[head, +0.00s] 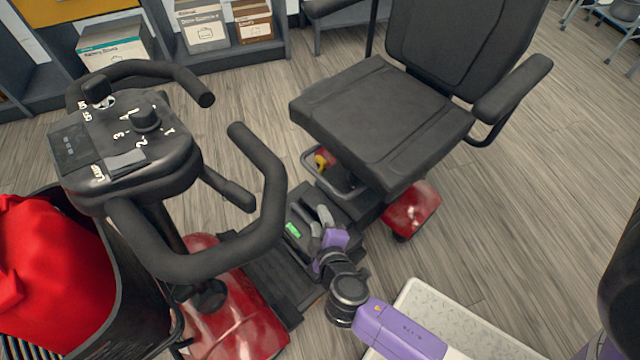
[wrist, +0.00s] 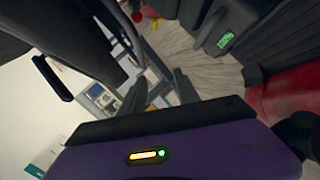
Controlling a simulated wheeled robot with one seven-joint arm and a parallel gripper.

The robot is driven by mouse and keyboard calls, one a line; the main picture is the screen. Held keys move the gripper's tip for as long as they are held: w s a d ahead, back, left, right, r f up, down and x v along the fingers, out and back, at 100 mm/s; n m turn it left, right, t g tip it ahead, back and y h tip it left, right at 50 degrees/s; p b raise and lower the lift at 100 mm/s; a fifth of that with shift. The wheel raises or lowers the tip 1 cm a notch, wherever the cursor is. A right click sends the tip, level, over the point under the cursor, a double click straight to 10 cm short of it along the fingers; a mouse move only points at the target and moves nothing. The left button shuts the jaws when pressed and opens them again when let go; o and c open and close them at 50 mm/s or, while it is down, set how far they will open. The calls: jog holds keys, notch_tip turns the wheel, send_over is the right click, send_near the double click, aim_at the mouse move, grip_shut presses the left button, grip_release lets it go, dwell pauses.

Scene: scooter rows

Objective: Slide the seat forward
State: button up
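The scooter's black padded seat (head: 375,115) stands at upper centre in the head view, with its backrest (head: 460,45) behind it. A grey bar loop (head: 312,170) shows below the seat's front edge, close to a small yellow and red part (head: 321,160). My gripper (head: 322,216) is low over the scooter's footwell, in front of and below the seat, apart from it. In the wrist view, its two dark fingers (wrist: 157,92) stand apart with nothing seen between them. A large dark shape fills the upper left there; I cannot tell if it is the seat.
The tiller with black loop handlebars (head: 270,190) stands left of my gripper, close by. A basket with a red bag (head: 45,270) is at far left. A dark box with a green display (head: 292,230) sits beside my gripper. Shelves with boxes (head: 205,25) stand behind.

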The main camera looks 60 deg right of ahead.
aim_at(319, 175)
jog(key=shift+w+d+f+g+h+b, duration=0.2)
jog(key=shift+w+d+f+h+b, duration=0.6)
jog(key=shift+w+d+b, duration=1.35)
jog(key=shift+w+d+f+g+h+b, duration=0.2)
jog(key=shift+w+d+f+h+b, duration=0.75)
jog(key=shift+d, duration=2.05)
jog(key=shift+w+d+f+g+h+b, duration=0.3)
jog(key=shift+w+d+h+b, duration=0.65)
jog(key=shift+w+d+b, duration=1.15)
jog(key=shift+w+d+p, duration=0.3)
jog(key=shift+d+p, duration=0.1)
jog(key=shift+d, duration=0.05)
grip_shut()
jog(key=shift+a+f, duration=0.1)
jog(key=shift+a, duration=0.05)
